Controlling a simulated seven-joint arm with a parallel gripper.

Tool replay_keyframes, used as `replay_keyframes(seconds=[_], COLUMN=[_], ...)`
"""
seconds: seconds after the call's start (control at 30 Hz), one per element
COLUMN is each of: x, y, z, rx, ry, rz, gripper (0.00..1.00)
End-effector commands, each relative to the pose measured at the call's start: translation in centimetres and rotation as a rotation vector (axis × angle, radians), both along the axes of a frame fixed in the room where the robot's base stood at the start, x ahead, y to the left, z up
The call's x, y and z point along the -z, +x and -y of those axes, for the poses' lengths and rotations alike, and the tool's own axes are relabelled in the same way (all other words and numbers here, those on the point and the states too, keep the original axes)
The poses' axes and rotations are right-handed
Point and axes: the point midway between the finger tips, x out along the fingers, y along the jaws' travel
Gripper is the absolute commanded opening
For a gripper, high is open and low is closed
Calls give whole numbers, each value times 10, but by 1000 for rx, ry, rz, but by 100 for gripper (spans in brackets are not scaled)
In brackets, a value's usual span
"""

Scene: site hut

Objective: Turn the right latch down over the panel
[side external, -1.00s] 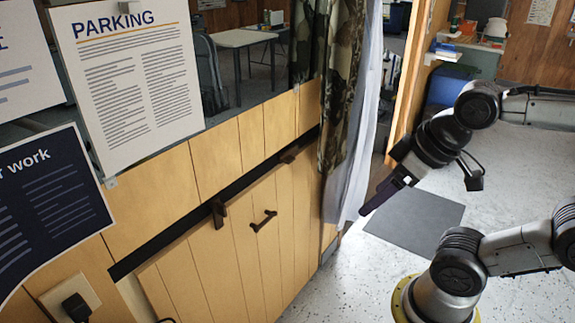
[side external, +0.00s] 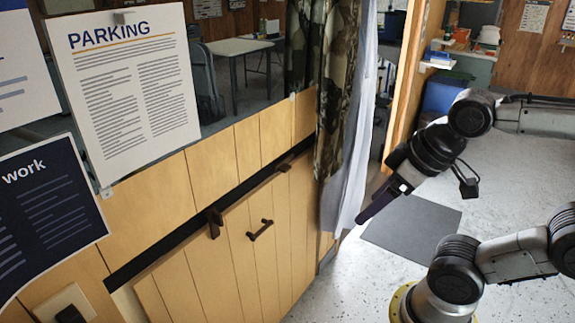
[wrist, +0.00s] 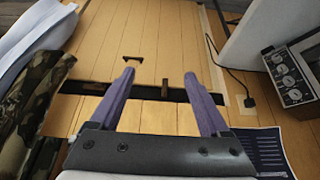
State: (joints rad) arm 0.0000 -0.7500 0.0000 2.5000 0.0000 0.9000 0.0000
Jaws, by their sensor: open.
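The light wooden plank panel (side external: 235,265) has a dark handle (side external: 261,230) and stands upright in the wall below a black gap. The left latch (side external: 215,222) points down across the panel's top edge. The right latch (side external: 282,167), a brown bar near the curtain, appears to lie sideways along the gap. In the wrist view, which is turned over, the right latch (wrist: 96,87) is left of the fingers and the left latch (wrist: 165,88) shows between them. My gripper (wrist: 158,77), with purple fingers, is open and empty. It is apart from the panel, right of the curtain in the side view (side external: 368,212).
A camouflage curtain (side external: 328,100) with a pale lining hangs right of the panel, between it and my gripper in the side view. A parking notice (side external: 125,90) and a dark notice (side external: 50,215) hang at left. A grey mat (side external: 412,228) lies on the clear floor.

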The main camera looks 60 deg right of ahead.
Motion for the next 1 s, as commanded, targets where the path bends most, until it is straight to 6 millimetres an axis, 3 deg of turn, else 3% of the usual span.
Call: replay_keyframes(seconds=[0.17, 0.27, 0.33, 0.5, 0.7, 0.87, 1.0], x=[-1, -9, -25, -84, -133, -147, -134], y=[2, 15, 34, 98, 176, 234, 279], z=[0, 1, 5, 13, 24, 34, 49], rx=[-1, -4, -12, -65, -139, -224, -307], ry=[0, -10, -35, -141, -275, -355, -383], rz=[11, 81, 184, 497, 766, 924, 1029], gripper=[80, 80, 80, 80, 80, 80, 80])
